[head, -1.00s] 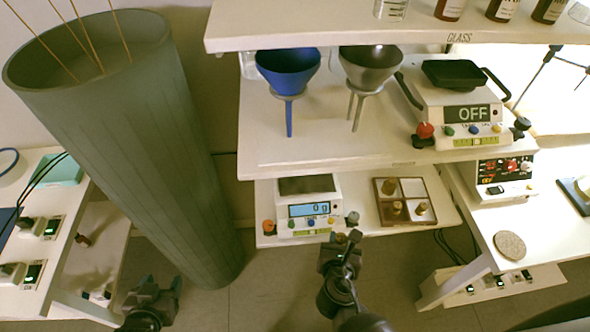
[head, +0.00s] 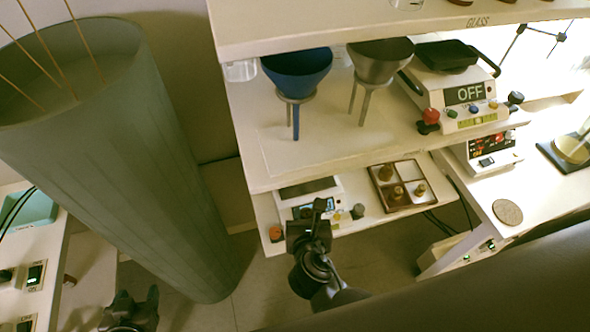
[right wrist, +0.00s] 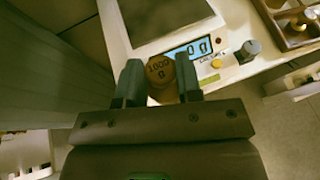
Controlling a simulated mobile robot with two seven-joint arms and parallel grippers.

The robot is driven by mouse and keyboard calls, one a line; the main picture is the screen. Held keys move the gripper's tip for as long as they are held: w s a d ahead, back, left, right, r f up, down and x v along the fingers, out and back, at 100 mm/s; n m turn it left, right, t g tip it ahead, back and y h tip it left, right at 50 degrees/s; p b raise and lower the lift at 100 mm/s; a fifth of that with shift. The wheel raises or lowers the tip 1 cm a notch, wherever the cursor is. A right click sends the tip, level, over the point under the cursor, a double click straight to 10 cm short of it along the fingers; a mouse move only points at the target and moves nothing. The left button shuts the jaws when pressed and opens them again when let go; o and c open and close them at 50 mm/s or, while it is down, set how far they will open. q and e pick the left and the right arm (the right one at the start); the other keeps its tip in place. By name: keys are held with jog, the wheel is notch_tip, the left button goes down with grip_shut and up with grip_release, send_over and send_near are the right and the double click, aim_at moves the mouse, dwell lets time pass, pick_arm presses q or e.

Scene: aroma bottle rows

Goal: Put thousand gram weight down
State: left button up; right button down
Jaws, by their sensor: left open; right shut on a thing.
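The thousand gram weight (right wrist: 160,71), a brass disc marked "1000 g", sits between the fingers of my right gripper (right wrist: 160,84) in the right wrist view. That gripper is shut on it, in front of the white balance (right wrist: 210,20). The balance's lit display reads 0 g in that view. In the head view, my right gripper (head: 316,215) covers part of the balance (head: 310,187) and its display, and the weight cannot be made out. My left gripper (head: 130,306) is open and empty at the bottom left.
A wooden weight box (head: 405,207) with brass weights stands right of the balance. Above it, a shelf (head: 300,165) carries a blue funnel (head: 297,65), a grey funnel (head: 378,60) and a hotplate (head: 465,100) reading OFF. A tall grey-green cylinder (head: 110,160) stands at left.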

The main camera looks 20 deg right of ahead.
jog(key=shift+w+r, duration=0.2)
jog(key=shift+w, duration=0.3)
jog(key=w+d, duration=0.1)
jog(key=w, duration=0.3)
jog(key=w+d, duration=0.1)
jog(key=w, duration=0.4)
jog(key=w+d, duration=0.1)
jog(key=w, duration=0.3)
jog(key=shift+w+d, duration=0.1)
jog(key=shift+w, duration=0.05)
jog(key=w, duration=0.3)
jog(key=shift+w+d, duration=0.35)
jog(key=shift+d, duration=0.05)
jog(key=shift+s+f, duration=0.15)
jog(key=shift+f, duration=0.45)
jog(key=shift+f+b, duration=0.2)
jog(key=shift+b, duration=0.1)
jog(key=c, duration=1.2)
grip_release()
jog(key=shift+s+f, duration=0.1)
jog(key=shift+f, duration=0.15)
jog(key=shift+c, duration=0.2)
jog(key=o, duration=0.5)
jog(key=shift+c, duration=0.2)
